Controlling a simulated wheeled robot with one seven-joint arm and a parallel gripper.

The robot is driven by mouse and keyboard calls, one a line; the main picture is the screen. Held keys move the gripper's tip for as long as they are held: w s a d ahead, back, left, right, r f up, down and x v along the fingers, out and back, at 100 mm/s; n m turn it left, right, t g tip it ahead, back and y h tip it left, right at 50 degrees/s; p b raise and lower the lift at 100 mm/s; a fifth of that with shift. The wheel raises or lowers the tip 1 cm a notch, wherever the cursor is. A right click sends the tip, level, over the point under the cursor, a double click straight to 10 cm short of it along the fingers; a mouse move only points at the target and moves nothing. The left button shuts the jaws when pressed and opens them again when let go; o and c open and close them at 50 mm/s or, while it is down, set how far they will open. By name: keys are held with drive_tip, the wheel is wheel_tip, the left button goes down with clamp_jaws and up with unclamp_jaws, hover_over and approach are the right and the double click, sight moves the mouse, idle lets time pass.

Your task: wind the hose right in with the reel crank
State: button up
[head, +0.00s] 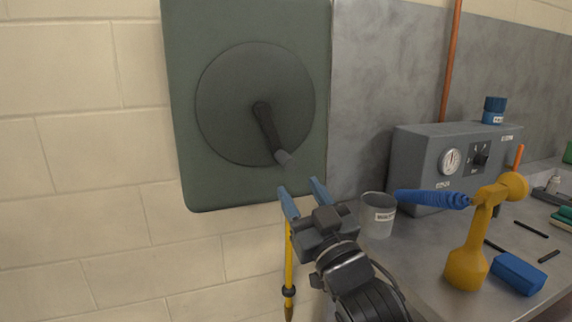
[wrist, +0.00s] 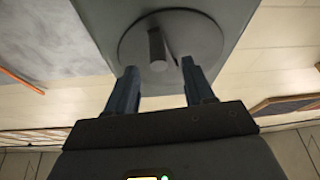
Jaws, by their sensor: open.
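The reel (head: 190,100) is a dark green box on the pale block wall, with a round dark disc (head: 225,100) on its front. The crank (head: 267,130) runs from the disc's centre down and right to a grey knob (head: 283,157). A yellow hose (head: 288,262) hangs straight down below the reel, with a dark collar near its lower end. My gripper (head: 304,190) is open and empty, just below and right of the knob, apart from it. In the wrist view the crank knob (wrist: 157,48) shows ahead, between and beyond the two blue fingers (wrist: 160,88).
A steel bench (head: 420,260) stands at the right. The wall at the left is clear.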

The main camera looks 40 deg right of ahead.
sight(286, 162)
drive_tip(key=p+x, duration=0.1)
drive_tip(key=x, duration=0.2)
drive_tip(key=p+x, duration=0.2)
drive_tip(key=x, duration=0.2)
drive_tip(key=shift+d+r, duration=0.2)
drive_tip(key=shift+r, duration=0.25)
drive_tip(key=shift+w+d, duration=0.2)
drive_tip(key=shift+w, duration=0.3)
clamp_jaws()
